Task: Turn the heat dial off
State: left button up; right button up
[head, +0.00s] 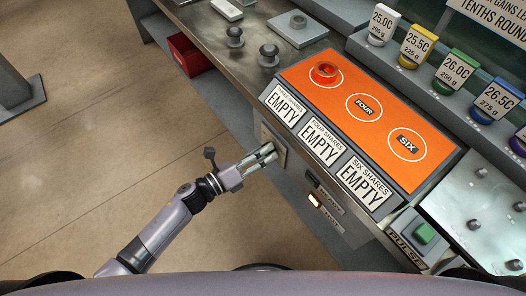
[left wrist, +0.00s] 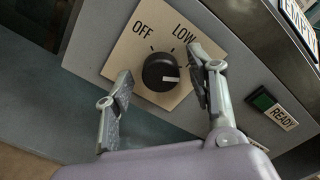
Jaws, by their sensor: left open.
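The heat dial (left wrist: 160,72) is a round black knob on a beige plate (left wrist: 118,62) marked OFF and LOW. Its white pointer line points to the right in the left wrist view, away from OFF. My left gripper (left wrist: 160,66) is open, with one finger on each side of the dial. Whether either finger touches it, I cannot tell. In the head view my left gripper (head: 268,156) is at the front panel below the orange board, in front of the plate (head: 272,139), and the dial is hidden there. My right gripper is not in view.
An orange board (head: 335,104) with EMPTY labels sits above the panel. A lit amber lamp (head: 314,201) is right of my gripper, and a green PULSE button (head: 425,233) is farther right. A red bin (head: 188,54) is under the bench.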

pick_arm(q)
jog(key=shift+d, duration=0.2)
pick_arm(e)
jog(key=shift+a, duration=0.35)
pick_arm(q)
jog(key=c, duration=1.1)
jog(key=shift+c, duration=0.2)
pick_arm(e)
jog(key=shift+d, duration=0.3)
pick_arm(q)
jog(key=shift+n, duration=0.3)
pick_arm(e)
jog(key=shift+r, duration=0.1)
pick_arm(q)
jog(key=shift+n+p, duration=2.35)
jog(key=shift+n, duration=9.35)
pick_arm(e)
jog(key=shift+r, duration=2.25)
pick_arm(q)
jog(key=o, duration=1.1)
